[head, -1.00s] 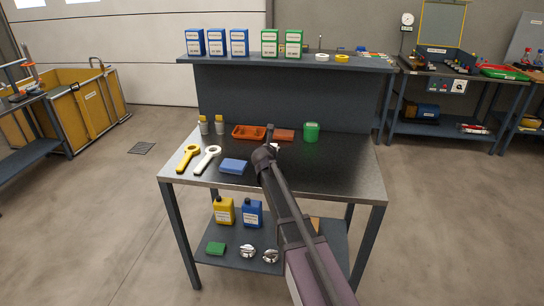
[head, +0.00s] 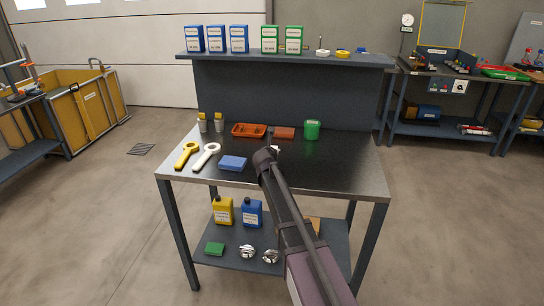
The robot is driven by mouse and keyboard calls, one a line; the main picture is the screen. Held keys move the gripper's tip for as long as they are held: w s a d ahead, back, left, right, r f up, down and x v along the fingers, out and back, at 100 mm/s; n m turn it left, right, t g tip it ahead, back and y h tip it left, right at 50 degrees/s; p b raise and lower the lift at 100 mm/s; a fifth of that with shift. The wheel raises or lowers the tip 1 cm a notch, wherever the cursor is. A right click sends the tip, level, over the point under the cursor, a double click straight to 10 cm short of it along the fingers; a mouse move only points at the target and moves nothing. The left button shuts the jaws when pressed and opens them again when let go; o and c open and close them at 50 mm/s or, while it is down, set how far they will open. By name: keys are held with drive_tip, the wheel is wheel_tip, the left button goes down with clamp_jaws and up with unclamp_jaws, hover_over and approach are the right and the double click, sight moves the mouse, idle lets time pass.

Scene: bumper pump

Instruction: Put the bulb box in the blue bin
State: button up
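My arm reaches over the workbench from the lower right, and my gripper (head: 270,133) is at its far end, small and dark, near an orange-red flat item. My own wrist hides much of it, so I cannot tell if its fingers are open or hold anything. A small white patch shows beside the wrist; I cannot tell what it is. A blue block-like item (head: 233,163) lies on the bench left of my wrist; I cannot tell whether it is the blue bin. No item is clearly recognisable as the bulb box.
The workbench (head: 330,178) holds an orange tray (head: 249,130), the orange-red item (head: 285,133), a green container (head: 312,130), yellow and white ring-ended tools, and two small yellow-topped containers. Blue and green boxes stand on the upper shelf (head: 300,61). Bottles stand below. The bench's right front is clear.

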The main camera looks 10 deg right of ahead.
drive_tip(key=shift+f, duration=0.25)
drive_tip(key=o, duration=1.1)
drive_tip(key=shift+r, duration=0.15)
drive_tip(key=shift+r, duration=0.15)
drive_tip(key=p+v, duration=0.4)
drive_tip(key=v, duration=0.8)
drive_tip(key=shift+p, duration=0.3)
